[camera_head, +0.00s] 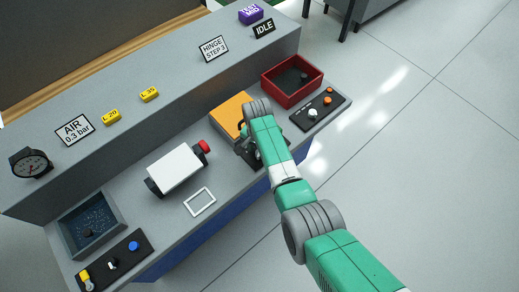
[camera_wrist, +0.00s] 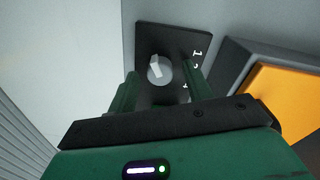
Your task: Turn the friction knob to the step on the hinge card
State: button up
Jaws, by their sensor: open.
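The hinge card (camera_head: 213,48) stands on the raised ledge in the head view and reads "HINGE STEP 3". The friction knob (camera_wrist: 159,69) shows in the wrist view as a round grey knob with a pale ridge, on a black plate (camera_wrist: 158,36) with white numerals along its right side. A 1 is clear there; the others are small or partly hidden. My gripper (camera_wrist: 160,84) is open, with one green finger on each side near the knob; I cannot tell whether they touch it. In the head view my arm hides the knob.
An orange panel (camera_head: 231,113) in a grey housing is close beside my gripper, and also shows in the wrist view (camera_wrist: 284,100). A red tray (camera_head: 270,80) and a black control panel (camera_head: 304,118) lie to the right. A white box-like roll (camera_head: 175,168) lies left.

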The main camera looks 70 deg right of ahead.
notch_tip(320, 180, up, 8)
jog(key=shift+w+f+p, duration=0.1)
jog(key=shift+f+p, duration=0.15)
jog(key=shift+p, duration=0.75)
